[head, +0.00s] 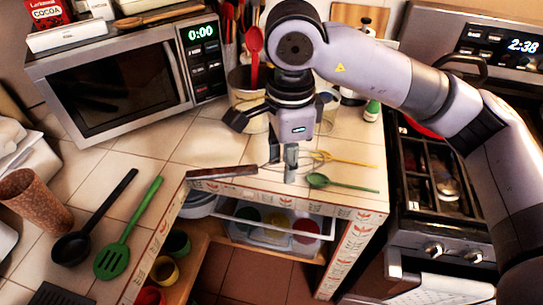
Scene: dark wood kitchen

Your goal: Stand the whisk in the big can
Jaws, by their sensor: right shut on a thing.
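The whisk lies low over the front edge of the tiled counter, with its dark brown handle (222,172) pointing left and its thin wires running right to my right gripper. My right gripper (290,168) points down and is shut at the wire end of the whisk; the fingers hide part of the wires. I cannot tell whether the whisk still touches the counter. The big can (245,100) stands behind the gripper near the microwave, with a red spoon (254,52) and other utensils upright in it. My arm covers part of its right side. My left gripper is not in view.
A yellow utensil (345,160) and a green spoon (343,183) lie right of the gripper. A microwave (120,85) stands at left, a stove (440,190) at right. A black ladle (85,235) and green slotted spatula (120,245) lie at the left front.

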